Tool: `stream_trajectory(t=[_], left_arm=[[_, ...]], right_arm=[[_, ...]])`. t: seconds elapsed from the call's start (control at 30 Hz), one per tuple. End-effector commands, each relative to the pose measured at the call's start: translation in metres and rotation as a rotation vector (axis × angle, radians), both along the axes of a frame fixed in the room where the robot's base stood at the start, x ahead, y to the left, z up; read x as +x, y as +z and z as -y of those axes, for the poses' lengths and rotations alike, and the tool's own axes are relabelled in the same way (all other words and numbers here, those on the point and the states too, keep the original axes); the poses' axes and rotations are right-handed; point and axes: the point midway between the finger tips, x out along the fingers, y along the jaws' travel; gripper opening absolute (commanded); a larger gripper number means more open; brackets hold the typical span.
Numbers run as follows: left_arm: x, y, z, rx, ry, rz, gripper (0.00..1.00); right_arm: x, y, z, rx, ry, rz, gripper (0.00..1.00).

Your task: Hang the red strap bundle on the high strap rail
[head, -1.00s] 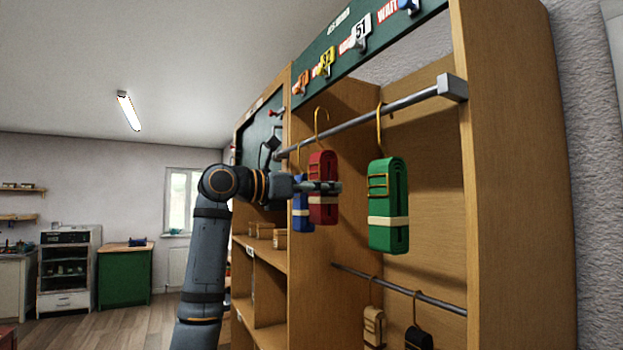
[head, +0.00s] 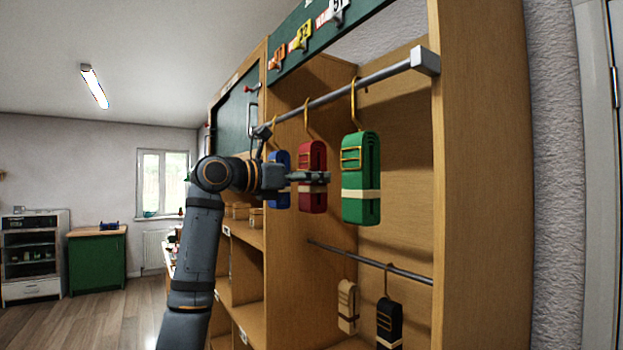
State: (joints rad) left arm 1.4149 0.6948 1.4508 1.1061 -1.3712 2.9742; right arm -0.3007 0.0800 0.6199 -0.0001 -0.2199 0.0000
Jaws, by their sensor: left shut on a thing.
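The red strap bundle (head: 312,203) is upright, with a brass hook on top and a pale band low down. My left gripper (head: 312,178) is shut on it, its fingers crossing the bundle's middle. The bundle's hook (head: 306,116) reaches the high strap rail (head: 385,77), and its curve appears to lie over the rail. I cannot tell whether the rail bears its weight. The red bundle is between the blue strap bundle (head: 279,165) and the green strap bundle (head: 361,165). The blue one is partly hidden by my gripper. My right gripper is not in view.
A lower rail (head: 370,262) holds a beige bundle (head: 347,305) and a black bundle (head: 389,320). The wooden side panel (head: 490,180) bounds the bay at right. Shelves (head: 245,290) are at left. A row of numbered tags (head: 301,38) is above.

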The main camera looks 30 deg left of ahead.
Motion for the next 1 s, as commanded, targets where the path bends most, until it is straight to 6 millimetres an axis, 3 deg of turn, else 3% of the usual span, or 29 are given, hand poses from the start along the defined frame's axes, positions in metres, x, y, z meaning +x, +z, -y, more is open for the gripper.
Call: stream_trajectory(t=[0.13,0.17,0.33,0.73,1.0], left_arm=[[0.0,0.001,0.0,0.0,0.0,0.001,0.07],[0.0,0.001,0.0,0.0,0.0,0.001,0.47],[0.0,0.001,0.0,0.0,0.0,0.001,0.7],[0.0,0.007,0.0,-0.002,-0.001,0.001,0.73],[-0.001,0.062,0.001,-0.003,-0.004,0.005,0.73]], right_arm=[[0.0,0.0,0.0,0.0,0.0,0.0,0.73],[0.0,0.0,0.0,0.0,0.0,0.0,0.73],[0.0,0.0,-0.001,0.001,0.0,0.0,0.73],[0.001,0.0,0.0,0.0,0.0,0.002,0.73],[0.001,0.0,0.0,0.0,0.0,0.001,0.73]])
